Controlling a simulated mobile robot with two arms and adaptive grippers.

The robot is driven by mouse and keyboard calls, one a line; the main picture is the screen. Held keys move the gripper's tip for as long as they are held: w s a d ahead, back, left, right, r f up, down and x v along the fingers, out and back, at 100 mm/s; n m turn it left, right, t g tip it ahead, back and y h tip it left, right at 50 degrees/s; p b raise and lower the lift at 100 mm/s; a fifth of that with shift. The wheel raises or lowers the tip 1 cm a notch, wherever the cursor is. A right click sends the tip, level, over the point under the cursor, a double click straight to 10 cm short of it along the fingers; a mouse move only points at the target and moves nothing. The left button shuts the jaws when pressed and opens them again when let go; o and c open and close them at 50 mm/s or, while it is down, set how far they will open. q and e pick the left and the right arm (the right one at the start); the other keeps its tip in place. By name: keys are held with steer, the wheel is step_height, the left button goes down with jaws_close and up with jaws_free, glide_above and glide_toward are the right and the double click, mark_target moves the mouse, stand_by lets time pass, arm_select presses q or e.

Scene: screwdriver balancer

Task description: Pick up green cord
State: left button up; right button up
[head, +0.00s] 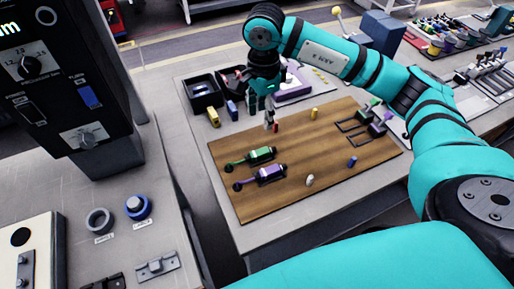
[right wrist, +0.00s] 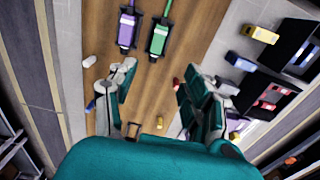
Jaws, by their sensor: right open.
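A green screwdriver-like tool (head: 261,155) lies on the wooden board (head: 300,200), with a short green cord (head: 236,162) running left from it to a dark round end. It also shows at the top of the right wrist view (right wrist: 159,40), with its cord (right wrist: 168,10) reaching the upper edge. My left gripper is out of view.
A black bin (head: 206,91), a yellow block (head: 213,117) and a blue block (head: 232,110) are behind. A dark control panel (head: 75,100) rises at left.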

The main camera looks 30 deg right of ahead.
steer(key=p, duration=0.1)
glide_above(261, 151)
step_height(261, 151, down, 6)
steer(key=shift+s+d+r, duration=0.15)
steer(key=shift+r, duration=0.05)
steer(key=f, duration=0.2)
steer(key=shift+w+f+p, duration=0.2)
steer(key=shift+f+p, duration=0.1)
steer(key=shift+f, duration=0.65)
steer(key=shift+s+f+p, duration=0.1)
steer(key=shift+f+p, duration=0.15)
steer(key=shift+p, duration=0.05)
step_height(261, 151, down, 4)
steer(key=shift+r+p, duration=0.15)
steer(key=shift+p, duration=0.5)
steer(key=shift+f, duration=0.35)
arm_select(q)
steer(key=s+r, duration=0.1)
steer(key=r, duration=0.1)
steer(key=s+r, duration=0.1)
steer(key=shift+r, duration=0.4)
arm_select(e)
steer(key=shift+f, duration=0.1)
jaws_close()
